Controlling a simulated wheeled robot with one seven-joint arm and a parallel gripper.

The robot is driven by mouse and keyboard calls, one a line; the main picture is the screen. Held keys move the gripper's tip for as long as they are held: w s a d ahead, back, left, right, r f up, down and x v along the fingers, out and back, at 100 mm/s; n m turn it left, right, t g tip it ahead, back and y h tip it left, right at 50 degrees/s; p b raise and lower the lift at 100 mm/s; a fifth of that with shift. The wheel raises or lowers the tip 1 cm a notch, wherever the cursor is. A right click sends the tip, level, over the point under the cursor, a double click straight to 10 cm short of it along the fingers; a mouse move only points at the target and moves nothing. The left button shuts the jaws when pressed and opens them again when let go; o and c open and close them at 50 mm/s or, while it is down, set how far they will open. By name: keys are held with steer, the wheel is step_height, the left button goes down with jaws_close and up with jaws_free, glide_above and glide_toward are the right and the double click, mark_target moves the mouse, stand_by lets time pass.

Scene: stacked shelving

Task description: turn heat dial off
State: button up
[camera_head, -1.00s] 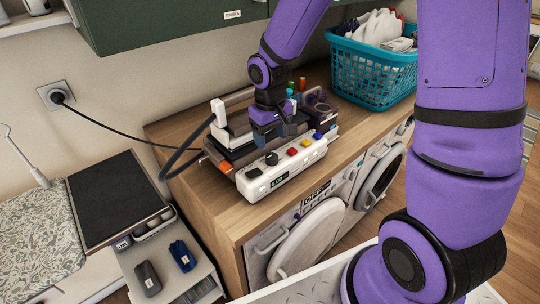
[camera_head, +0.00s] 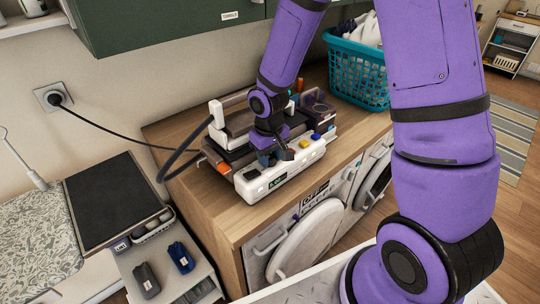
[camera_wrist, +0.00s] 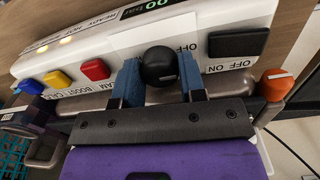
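The black round dial (camera_wrist: 158,66) sits on the white control panel (camera_wrist: 85,52), which also shows in the head view (camera_head: 256,190) along the machine's front. My gripper (camera_wrist: 160,78) is down at the dial, with one blue finger on each side of it. The fingertips look very close to the dial's sides; I cannot tell whether they press on it. In the head view my gripper (camera_head: 279,156) hides the dial. The dial's pointer mark cannot be made out.
Beside the dial are a black rocker switch (camera_wrist: 238,42) marked OFF and ON, and red (camera_wrist: 96,69), yellow (camera_wrist: 57,79) and blue (camera_wrist: 30,86) buttons. A teal basket (camera_head: 357,74) stands behind on the wooden counter (camera_head: 212,198).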

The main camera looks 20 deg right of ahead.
steer(key=c, duration=0.4)
steer(key=shift+o, duration=0.2)
steer(key=shift+n, duration=1.6)
steer(key=o, duration=0.9)
step_height(320, 180, up, 11)
steer(key=shift+a+f, duration=0.1)
